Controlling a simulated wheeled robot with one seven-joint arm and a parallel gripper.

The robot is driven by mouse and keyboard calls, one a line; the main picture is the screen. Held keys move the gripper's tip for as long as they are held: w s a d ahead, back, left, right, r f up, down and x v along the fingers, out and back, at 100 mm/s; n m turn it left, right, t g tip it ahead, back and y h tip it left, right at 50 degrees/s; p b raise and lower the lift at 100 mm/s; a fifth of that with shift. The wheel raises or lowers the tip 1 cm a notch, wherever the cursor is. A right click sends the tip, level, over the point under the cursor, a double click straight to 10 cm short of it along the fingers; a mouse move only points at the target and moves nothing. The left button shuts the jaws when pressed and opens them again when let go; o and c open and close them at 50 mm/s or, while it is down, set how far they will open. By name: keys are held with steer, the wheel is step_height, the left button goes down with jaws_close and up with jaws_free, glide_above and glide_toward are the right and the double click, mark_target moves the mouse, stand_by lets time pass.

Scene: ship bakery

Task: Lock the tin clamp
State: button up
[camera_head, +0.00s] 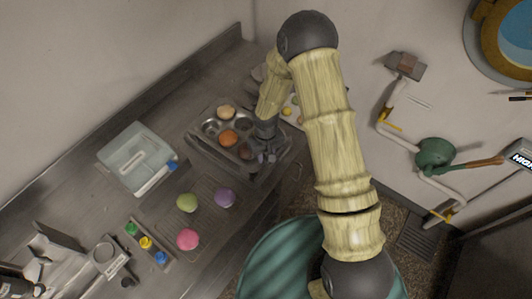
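The metal muffin tin (212,153) lies on the counter left of my arm, with tan, orange and brown baked pieces in some cups. My gripper (266,160) points down over the tin's right side, close to its front right edge. Its dark fingers are small and merge with the dark metal around them, so I cannot tell whether they are apart or touch anything. I cannot clearly make out the tin clamp; my gripper and arm cover part of that side.
A clear lidded box (138,158) stands left of the tin. Green (187,203), purple (225,198) and pink (187,239) balls lie in front, beside a tray of small coloured items (146,243). A teal drum (268,262) stands below the counter's right edge. Pipes run along the right wall.

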jaws_close()
steer(key=shift+n+b, duration=0.3)
steer(key=shift+n, duration=0.1)
steer(key=shift+s+a+f+n+b, duration=0.1)
steer(key=shift+a+n+b, duration=0.1)
steer(key=shift+n+b, duration=0.7)
steer(key=shift+s+a+n, duration=0.1)
steer(key=shift+n, duration=1.5)
jaws_free()
